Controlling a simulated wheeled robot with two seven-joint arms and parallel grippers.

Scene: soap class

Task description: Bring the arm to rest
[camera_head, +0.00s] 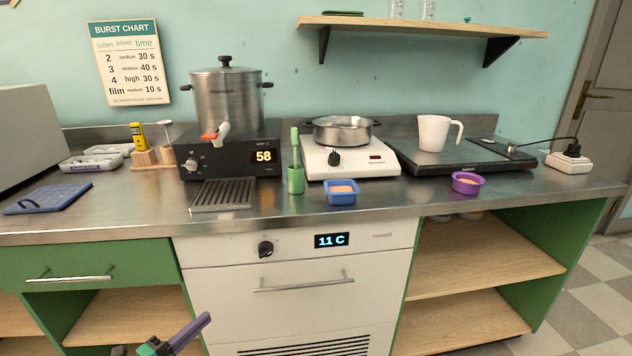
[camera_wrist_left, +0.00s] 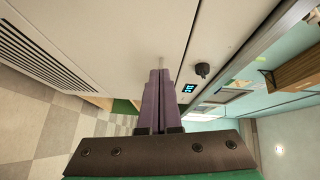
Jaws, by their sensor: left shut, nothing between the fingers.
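My left gripper (camera_head: 205,320) shows at the bottom of the head view, below the counter and in front of the lower cabinets. Its purple fingers are shut with nothing between them. In the left wrist view the two fingers (camera_wrist_left: 160,78) lie side by side, pointing towards the white appliance front (camera_wrist_left: 140,30). The fingers appear clear of the appliance and its handle. My right gripper is in neither view.
The steel counter (camera_head: 120,205) holds a large pot (camera_head: 227,98), a blue cup (camera_head: 341,196), a purple cup (camera_head: 466,184) and a white jug (camera_head: 434,134). The white appliance (camera_head: 300,300) has a bar handle (camera_head: 303,285). Open shelves (camera_head: 480,250) stand to its right.

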